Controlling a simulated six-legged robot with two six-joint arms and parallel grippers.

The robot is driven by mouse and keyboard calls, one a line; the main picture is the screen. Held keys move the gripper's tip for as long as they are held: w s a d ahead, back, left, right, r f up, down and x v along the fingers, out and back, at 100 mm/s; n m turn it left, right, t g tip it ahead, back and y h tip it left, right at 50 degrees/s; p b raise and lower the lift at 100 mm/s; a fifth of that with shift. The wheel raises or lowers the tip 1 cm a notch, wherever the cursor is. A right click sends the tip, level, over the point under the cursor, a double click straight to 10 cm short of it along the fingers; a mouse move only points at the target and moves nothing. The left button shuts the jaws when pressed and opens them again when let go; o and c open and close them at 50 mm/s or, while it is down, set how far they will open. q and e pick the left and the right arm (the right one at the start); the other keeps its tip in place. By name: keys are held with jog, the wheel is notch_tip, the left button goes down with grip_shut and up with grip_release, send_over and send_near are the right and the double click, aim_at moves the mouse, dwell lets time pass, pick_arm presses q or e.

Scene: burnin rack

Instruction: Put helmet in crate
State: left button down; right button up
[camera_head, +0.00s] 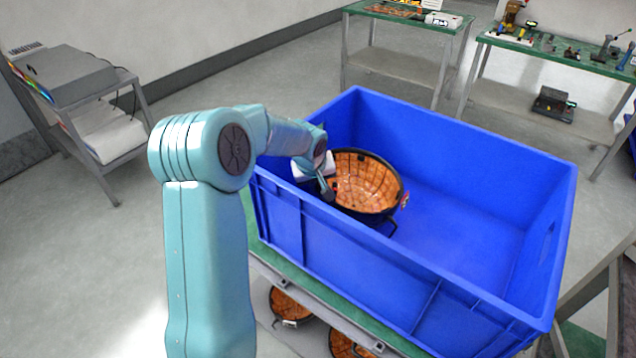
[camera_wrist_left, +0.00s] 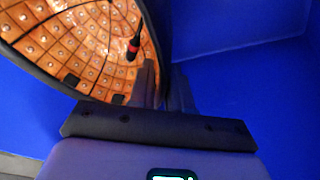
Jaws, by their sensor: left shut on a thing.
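The helmet (camera_head: 362,184) has a black rim and an orange, studded lining, and its open side faces up. It is inside the blue crate (camera_head: 443,265), over the left part of the crate floor. My left gripper (camera_head: 328,192) reaches over the crate's near left wall and is shut on the helmet's rim. In the left wrist view, the helmet (camera_wrist_left: 85,45) fills the upper left and the gripper fingers (camera_wrist_left: 163,88) meet its edge. I cannot tell whether the helmet touches the crate floor. My right gripper is not in view.
The crate stands on a green-topped table (camera_head: 262,245), with more orange-lined helmets (camera_head: 290,305) on a shelf below. The crate's right part is empty. A cart (camera_head: 75,85) with a grey device stands left, and green workbenches (camera_head: 560,50) with tools stand behind.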

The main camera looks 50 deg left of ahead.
pick_arm(q)
jog(key=shift+f, duration=0.15)
jog(key=shift+f+b, duration=0.2)
jog(key=shift+b, duration=0.1)
jog(key=c, duration=1.1)
grip_release()
jog(key=shift+r, duration=0.1)
jog(key=shift+r, duration=0.45)
jog(key=v, duration=1.1)
jog(key=shift+s+d+r, duration=0.1)
jog(key=shift+s+d, duration=0.05)
jog(key=shift+s, duration=0.05)
